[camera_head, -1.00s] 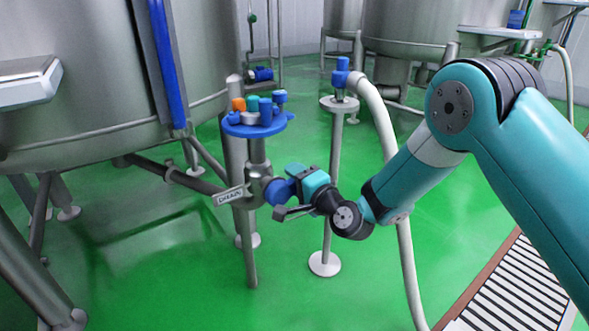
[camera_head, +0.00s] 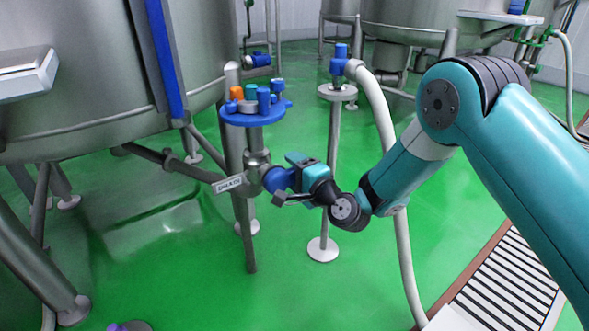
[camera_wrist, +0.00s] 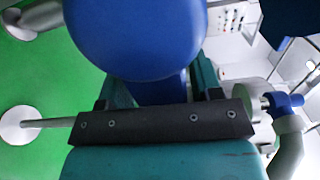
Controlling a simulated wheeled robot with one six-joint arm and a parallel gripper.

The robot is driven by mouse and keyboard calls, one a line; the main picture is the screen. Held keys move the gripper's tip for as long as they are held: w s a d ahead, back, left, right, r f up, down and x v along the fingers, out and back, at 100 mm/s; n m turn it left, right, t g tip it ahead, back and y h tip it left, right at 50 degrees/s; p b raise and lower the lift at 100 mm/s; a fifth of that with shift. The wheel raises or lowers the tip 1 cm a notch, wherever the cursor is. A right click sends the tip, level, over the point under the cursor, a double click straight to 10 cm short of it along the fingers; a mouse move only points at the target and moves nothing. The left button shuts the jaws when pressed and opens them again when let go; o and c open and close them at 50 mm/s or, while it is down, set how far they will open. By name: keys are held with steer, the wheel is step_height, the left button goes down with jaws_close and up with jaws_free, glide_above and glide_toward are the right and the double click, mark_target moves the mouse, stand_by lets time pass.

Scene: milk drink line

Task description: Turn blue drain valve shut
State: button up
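The blue drain valve handle (camera_head: 277,180) sits on a grey metal pipe fitting (camera_head: 257,170) beside a white DRAIN label (camera_head: 229,184), under the large tank. My gripper (camera_head: 287,179) is at the handle, coming from the right. In the wrist view a big round blue part of the handle (camera_wrist: 138,35) fills the top middle. Its narrower blue neck (camera_wrist: 160,90) lies between my two teal fingers (camera_wrist: 162,84), which appear to touch it on both sides. The handle's far side is hidden.
A round blue tray (camera_head: 232,117) with several small coloured parts stands just above the valve. A post (camera_head: 331,185) with a blue-topped hose coupling and pale hose (camera_head: 386,115) is close on the right. Green floor (camera_head: 180,270) is open below.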

steer(key=shift+o, duration=0.2)
steer(key=b+v, duration=1.6)
steer(key=v, duration=0.1)
steer(key=shift+s+d, duration=0.1)
steer(key=shift+s, duration=0.05)
steer(key=s+a+r+n+g+y+p, duration=0.1)
steer(key=s+a+r+n+g+p, duration=0.1)
steer(key=s+r+n+g+p, duration=0.4)
steer(key=s+a+r+n+g+y+p, duration=0.1)
steer(key=s+a+r+n+g+p, duration=0.25)
steer(key=s+r+n+p, duration=0.4)
steer(key=s+d+r+n+g+h+p, duration=0.4)
steer(key=s+d+r+h+p, duration=0.55)
steer(key=d+r+p, duration=0.55)
step_height(320, 180, up, 34)
steer(key=a+p, duration=0.2)
steer(key=p, duration=3.4)
steer(key=shift+w, duration=0.35)
